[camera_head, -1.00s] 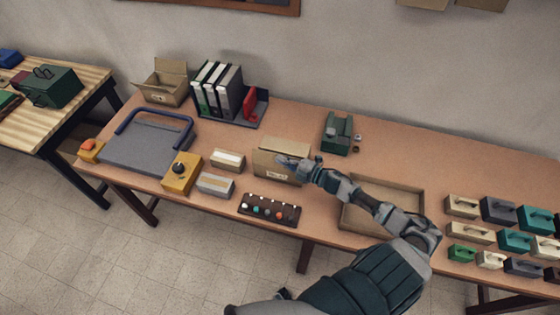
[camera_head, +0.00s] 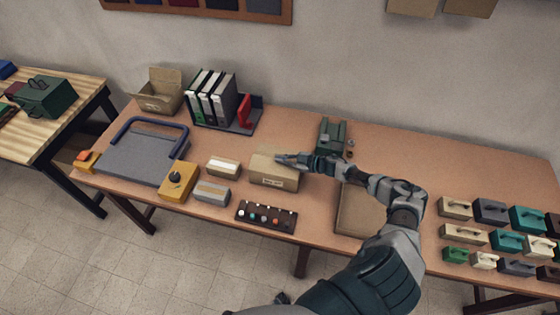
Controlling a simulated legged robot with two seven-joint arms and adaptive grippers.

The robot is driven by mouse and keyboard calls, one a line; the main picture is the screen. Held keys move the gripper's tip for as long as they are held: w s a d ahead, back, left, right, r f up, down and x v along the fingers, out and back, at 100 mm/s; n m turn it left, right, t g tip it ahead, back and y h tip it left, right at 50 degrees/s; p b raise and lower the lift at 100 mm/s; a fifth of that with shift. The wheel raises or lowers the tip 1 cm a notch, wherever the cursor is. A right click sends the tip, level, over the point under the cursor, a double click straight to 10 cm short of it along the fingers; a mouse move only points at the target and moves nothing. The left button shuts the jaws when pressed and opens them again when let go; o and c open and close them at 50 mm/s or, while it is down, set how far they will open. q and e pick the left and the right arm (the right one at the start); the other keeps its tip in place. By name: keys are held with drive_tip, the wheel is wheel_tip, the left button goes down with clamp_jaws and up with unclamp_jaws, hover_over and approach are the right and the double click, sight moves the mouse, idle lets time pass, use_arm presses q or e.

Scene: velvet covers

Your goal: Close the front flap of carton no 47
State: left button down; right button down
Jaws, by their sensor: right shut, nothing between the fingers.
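A brown cardboard carton (camera_head: 266,176) with a small pale label on its front stands at the middle of the table; the label is too small to read. Its top looks covered by flaps lying about flat. My right gripper (camera_head: 278,159) is shut and empty, its fingertips at the top of this carton, touching or just above it. The gripper and forearm hide the right part of the top. A second carton (camera_head: 158,98) stands at the back left with flaps standing up. My left gripper is not in view.
A tray (camera_head: 352,218) lies right of the carton, partly behind my right arm. Small boxes (camera_head: 224,168), a dark button panel (camera_head: 266,216) and a green device (camera_head: 331,134) surround the carton. Binders (camera_head: 212,98) stand at the back. Several handled blocks (camera_head: 463,236) fill the right end.

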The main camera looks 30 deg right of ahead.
drive_tip(key=shift+w+d+f, duration=0.1)
drive_tip(key=shift+w+f, duration=0.1)
drive_tip(key=shift+f, duration=0.2)
drive_tip(key=shift+w+f+b, duration=0.15)
drive_tip(key=shift+f+b, duration=0.05)
drive_tip(key=shift+b, duration=0.35)
drive_tip(key=shift+d+f, duration=0.15)
drive_tip(key=shift+d, duration=0.05)
